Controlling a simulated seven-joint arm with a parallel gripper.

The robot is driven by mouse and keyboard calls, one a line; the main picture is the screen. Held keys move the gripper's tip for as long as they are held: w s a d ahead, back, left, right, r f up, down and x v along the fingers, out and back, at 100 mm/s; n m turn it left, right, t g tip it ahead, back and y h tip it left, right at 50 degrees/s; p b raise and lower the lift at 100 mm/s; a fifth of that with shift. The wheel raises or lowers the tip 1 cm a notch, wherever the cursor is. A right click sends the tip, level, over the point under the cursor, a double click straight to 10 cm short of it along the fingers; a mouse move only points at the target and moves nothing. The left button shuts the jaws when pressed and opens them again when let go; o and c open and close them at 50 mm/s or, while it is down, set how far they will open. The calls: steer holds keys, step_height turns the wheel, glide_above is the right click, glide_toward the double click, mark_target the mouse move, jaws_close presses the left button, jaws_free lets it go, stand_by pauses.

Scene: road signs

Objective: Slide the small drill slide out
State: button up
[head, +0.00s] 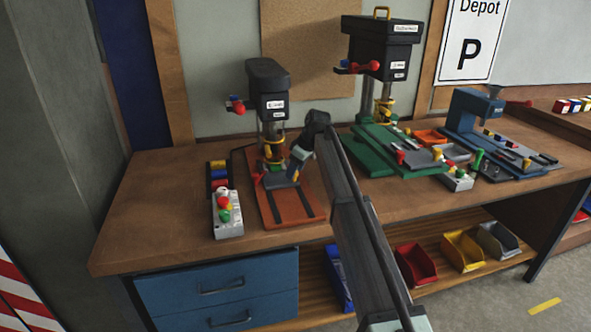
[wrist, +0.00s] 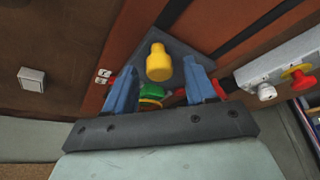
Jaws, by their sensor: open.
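The small drill (head: 268,90) stands at the left of the bench, with a dark head and an orange-red base plate (head: 291,206). Its grey slide (head: 282,181) sits low on that base. In the wrist view the slide (wrist: 185,42) shows as a dark grey plate with a yellow knob (wrist: 158,62) on it. My gripper (head: 293,176) is at the slide, in front of the drill column. In the wrist view my gripper (wrist: 160,66) is open, with one blue finger on each side of the yellow knob. I cannot tell whether either finger touches it.
A grey button box (head: 227,216) with coloured knobs stands left of the base; it also shows in the wrist view (wrist: 285,68). A larger green drill (head: 381,60) and a blue machine (head: 476,112) stand to the right. The bench front left (head: 150,240) is clear.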

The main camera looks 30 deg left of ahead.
steer(key=shift+f, duration=0.1)
jaws_close()
stand_by(0.6)
